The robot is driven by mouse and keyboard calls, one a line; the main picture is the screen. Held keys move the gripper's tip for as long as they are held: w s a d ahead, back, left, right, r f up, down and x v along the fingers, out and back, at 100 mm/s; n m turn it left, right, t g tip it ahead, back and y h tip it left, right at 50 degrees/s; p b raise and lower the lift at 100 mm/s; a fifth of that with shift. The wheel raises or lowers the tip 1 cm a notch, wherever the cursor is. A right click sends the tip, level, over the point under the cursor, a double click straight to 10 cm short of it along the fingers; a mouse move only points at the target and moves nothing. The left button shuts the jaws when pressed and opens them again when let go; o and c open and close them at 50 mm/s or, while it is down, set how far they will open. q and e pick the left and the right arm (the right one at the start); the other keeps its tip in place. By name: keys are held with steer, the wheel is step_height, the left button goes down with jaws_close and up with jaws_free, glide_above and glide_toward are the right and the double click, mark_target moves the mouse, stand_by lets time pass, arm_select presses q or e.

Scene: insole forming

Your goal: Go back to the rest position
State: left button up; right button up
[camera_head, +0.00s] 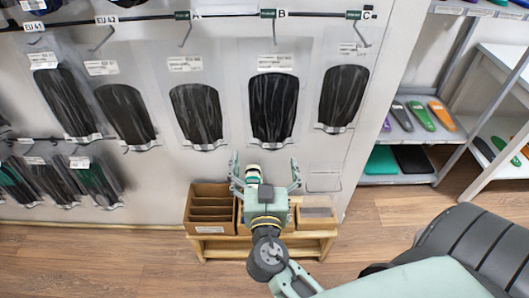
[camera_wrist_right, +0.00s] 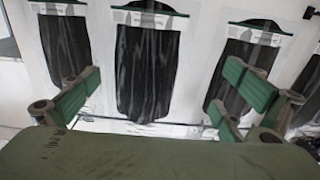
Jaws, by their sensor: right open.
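My right gripper (camera_head: 265,175) is open in the middle of the head view, in front of the lower edge of the white wall panel. No thing shows between its fingers. In the right wrist view its two green fingers (camera_wrist_right: 160,92) stand wide apart, with hanging packs behind them. A black insole in a clear pack (camera_wrist_right: 148,70) hangs behind the gap between the fingers. My left gripper is not in the head view.
A wooden stand (camera_head: 215,248) with cardboard boxes (camera_head: 210,208) is below and behind my right gripper. Packed black insoles (camera_head: 272,105) hang from hooks on the panel. A shelf (camera_head: 405,180) with coloured insoles stands at the right. Wooden floor (camera_head: 120,262) is clear at the lower left.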

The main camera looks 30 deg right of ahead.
stand_by(0.5)
steer(key=s+a+f+n+g+y+p, duration=0.1)
steer(key=s+a+f+n+g+y, duration=0.15)
steer(key=f, duration=0.95)
steer(key=s+a+f+n+g+y, duration=0.1)
steer(key=s+f+n+g+y, duration=0.15)
steer(key=f, duration=0.85)
steer(key=s+a+f+n+g+y+p, duration=0.1)
steer(key=s+a+f+n+g+y, duration=0.15)
steer(key=f, duration=0.95)
arm_select(q)
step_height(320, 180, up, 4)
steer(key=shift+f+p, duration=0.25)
steer(key=shift+p, duration=0.5)
arm_select(e)
steer(key=s+d+f+g, duration=0.1)
steer(key=s+f+g, duration=0.1)
steer(key=s+f, duration=0.4)
steer(key=s+d+f+g+y, duration=0.1)
steer(key=s+f, duration=0.6)
steer(key=s, duration=0.7)
steer(key=s+d+f+n+g, duration=0.1)
steer(key=s+f+g, duration=0.3)
steer(key=s, duration=0.7)
step_height(320, 180, down, 2)
steer(key=shift+d+f+y, duration=0.15)
steer(key=shift+d+y, duration=0.2)
